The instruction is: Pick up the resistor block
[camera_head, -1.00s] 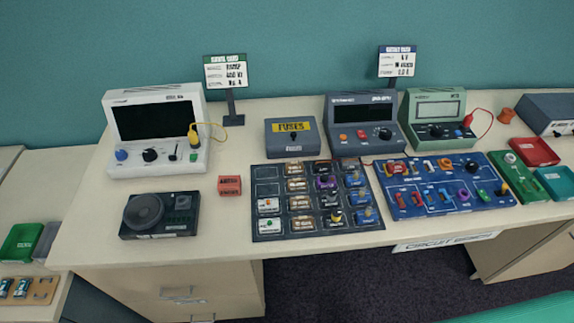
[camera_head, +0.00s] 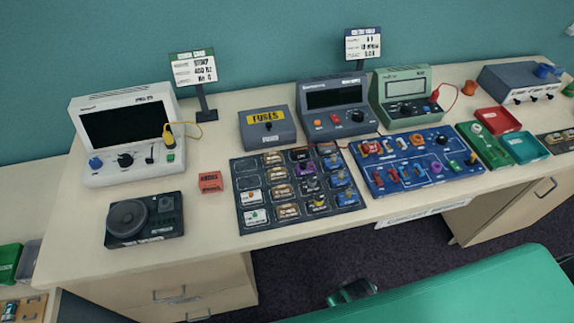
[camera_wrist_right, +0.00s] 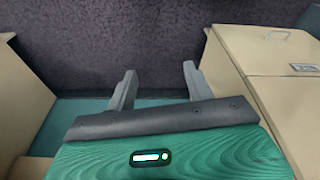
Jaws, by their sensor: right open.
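A dark parts tray (camera_head: 247,181) with a grid of compartments lies on the desk in the head view. Several tan-topped blocks (camera_head: 279,189) sit in its middle column and look like resistor blocks, but their labels are too small to read. White, purple and blue blocks fill other compartments; some at the upper left are empty. In the right wrist view my right gripper (camera_wrist_right: 160,88) is open and empty, over dark carpet between the desk's cabinets, away from the tray. My left gripper is not in view.
A blue circuit board (camera_head: 408,187) with several parts lies right of the tray. A red block (camera_head: 210,182) and a black speaker unit (camera_head: 145,218) lie to its left. A fuse box (camera_head: 267,129) and meters stand behind. The desk's front edge (camera_head: 330,228) lies before the tray.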

